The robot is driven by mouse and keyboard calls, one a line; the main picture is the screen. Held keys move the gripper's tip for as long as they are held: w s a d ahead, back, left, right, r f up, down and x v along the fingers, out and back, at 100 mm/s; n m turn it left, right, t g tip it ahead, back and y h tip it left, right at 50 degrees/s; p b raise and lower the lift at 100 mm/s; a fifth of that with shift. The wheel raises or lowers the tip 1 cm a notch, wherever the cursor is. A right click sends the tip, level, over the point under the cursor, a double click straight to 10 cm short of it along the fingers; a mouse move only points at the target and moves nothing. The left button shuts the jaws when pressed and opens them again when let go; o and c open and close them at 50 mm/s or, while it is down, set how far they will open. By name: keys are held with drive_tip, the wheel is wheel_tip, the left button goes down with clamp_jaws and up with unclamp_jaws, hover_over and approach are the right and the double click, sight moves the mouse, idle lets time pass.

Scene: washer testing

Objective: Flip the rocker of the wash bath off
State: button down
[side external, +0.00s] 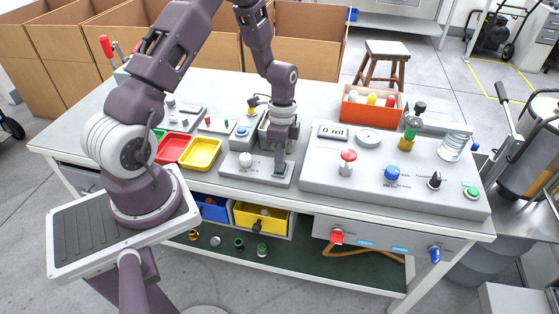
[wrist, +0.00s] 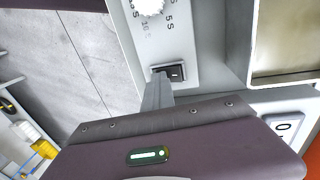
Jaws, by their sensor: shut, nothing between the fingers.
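The wash bath (side external: 240,172) is a light grey unit on the bench, with a white knob (side external: 246,160) on its front panel. The knob also shows at the top of the wrist view (wrist: 148,5). Its rocker (wrist: 177,72) is a small black switch with a white mark, set in the panel below the knob. My gripper (side external: 279,172) points down at the right part of this panel. In the wrist view its shut fingers (wrist: 158,78) end at the rocker's left edge and cover part of it; I cannot tell whether they touch. The fingers hold nothing.
A larger console (side external: 395,175) with a red button, a blue knob and other controls stands close on the right. Yellow (side external: 201,153) and red (side external: 172,148) trays lie to the left. An orange bin (side external: 369,112) with bottles stands behind the console. An open basin (wrist: 285,75) adjoins the panel.

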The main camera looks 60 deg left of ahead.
drive_tip(key=shift+w+a+f, duration=0.1)
drive_tip(key=shift+w+a, duration=0.45)
drive_tip(key=shift+a, duration=0.15)
drive_tip(key=shift+d, duration=0.1)
wheel_tip(320, 180, up, 14)
drive_tip(key=w+a, duration=0.1)
drive_tip(key=shift+w+a, duration=0.25)
drive_tip(key=shift+a, duration=0.05)
drive_tip(key=s+f, duration=0.1)
drive_tip(key=f, duration=0.3)
drive_tip(key=s+d+f, duration=0.1)
drive_tip(key=f, duration=0.4)
drive_tip(key=d+f, duration=0.1)
drive_tip(key=f, duration=0.3)
drive_tip(key=shift+s+d+f, duration=0.25)
drive_tip(key=shift+s+f, duration=0.05)
drive_tip(key=shift+s, duration=0.1)
